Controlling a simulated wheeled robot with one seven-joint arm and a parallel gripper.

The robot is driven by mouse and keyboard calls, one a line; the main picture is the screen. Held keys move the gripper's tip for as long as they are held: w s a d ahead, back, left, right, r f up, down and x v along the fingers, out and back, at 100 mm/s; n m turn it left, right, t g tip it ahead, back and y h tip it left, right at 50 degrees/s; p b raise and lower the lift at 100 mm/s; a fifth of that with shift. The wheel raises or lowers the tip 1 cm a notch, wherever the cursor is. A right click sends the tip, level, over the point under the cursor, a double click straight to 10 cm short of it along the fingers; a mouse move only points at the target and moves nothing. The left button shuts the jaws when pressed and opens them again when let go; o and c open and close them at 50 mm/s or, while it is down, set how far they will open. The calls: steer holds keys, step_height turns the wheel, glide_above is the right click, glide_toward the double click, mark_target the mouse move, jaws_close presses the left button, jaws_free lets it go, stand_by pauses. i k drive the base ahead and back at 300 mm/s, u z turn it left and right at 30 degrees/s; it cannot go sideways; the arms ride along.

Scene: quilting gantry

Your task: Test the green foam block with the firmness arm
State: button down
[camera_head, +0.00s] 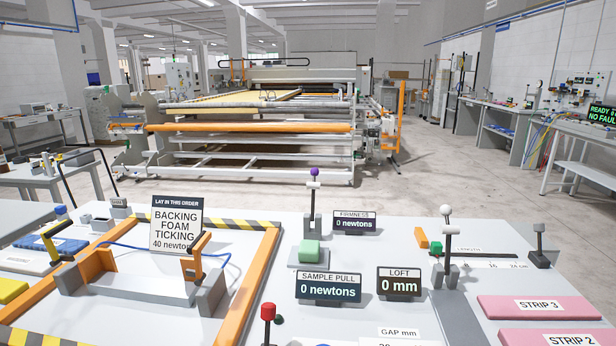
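The green foam block (309,250) sits on a small grey plate (293,261) near the middle of the bench. The firmness arm (312,205) is a grey upright lever with a purple knob on top, standing just behind the block. I cannot tell whether any part of it touches the block. The firmness display (355,223) to its right reads 0 newtons. My gripper is not in view.
Sample pull (329,288) and loft (399,283) displays stand in front, both at zero. A red-knobbed lever (268,322) is at the front. A white-knobbed lever (446,250) and pink strips (532,308) are right. An orange-sided frame (252,275) with clamps lies left.

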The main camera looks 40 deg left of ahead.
mark_target(314, 186)
steer(key=u, duration=0.1)
steer(key=k, duration=0.9)
steer(key=u, duration=1.45)
steer(key=i, duration=1)
steer(key=z, duration=0.05)
